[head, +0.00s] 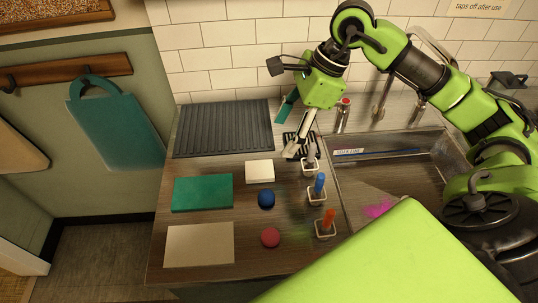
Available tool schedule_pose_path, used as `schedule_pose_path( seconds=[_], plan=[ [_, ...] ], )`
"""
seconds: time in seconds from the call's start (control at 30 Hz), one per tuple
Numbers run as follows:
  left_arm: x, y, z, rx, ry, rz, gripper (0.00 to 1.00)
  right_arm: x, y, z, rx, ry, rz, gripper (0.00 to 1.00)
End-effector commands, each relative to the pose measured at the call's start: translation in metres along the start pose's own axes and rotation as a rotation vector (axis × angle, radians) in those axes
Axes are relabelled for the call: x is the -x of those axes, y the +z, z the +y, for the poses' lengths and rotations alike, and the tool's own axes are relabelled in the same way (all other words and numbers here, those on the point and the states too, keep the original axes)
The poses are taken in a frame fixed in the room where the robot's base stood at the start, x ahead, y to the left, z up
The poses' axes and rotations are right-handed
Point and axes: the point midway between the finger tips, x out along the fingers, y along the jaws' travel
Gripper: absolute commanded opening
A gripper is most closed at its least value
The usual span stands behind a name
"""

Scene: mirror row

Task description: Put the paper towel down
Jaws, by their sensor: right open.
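No thing in view is clearly marked as the paper towel. The likeliest are a small folded white piece (260,170) and a larger flat beige sheet (199,246), both lying flat on the counter (250,225). My right gripper (302,150) is open and points down at the back of the counter by the sink's left edge, apart from both pieces. Its fingers partly cover a dark striped item (290,139) and the rearmost small holder (310,169). I see nothing clearly held. My left gripper is out of view.
A ribbed dark mat (224,128), a green cloth (202,192), a blue ball (266,198) and a red ball (270,237) are on the counter. Holders with blue (319,184) and orange (328,219) sticks line the sink (390,175). A tap (380,105) stands behind.

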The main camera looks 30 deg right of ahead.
Motion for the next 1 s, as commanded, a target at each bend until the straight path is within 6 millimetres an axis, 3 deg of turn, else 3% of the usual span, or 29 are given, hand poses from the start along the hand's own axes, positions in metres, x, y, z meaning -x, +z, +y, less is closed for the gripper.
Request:
schedule_pose_path(
  seconds=[0.17, 0.47, 0.77, 1.0],
  plan=[
    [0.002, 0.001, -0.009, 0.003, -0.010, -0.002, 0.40, -0.010, 0.002, 0.004, -0.060, 0.014, -0.009, 0.62],
    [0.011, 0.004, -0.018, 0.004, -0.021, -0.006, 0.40, -0.067, 0.003, 0.004, -0.060, 0.015, -0.009, 0.62],
    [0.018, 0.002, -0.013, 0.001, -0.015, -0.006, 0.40, -0.091, 0.003, 0.002, -0.058, 0.013, -0.009, 0.62],
    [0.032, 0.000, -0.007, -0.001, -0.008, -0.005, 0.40, -0.127, 0.004, -0.004, -0.058, 0.012, -0.009, 0.62]
  ],
)
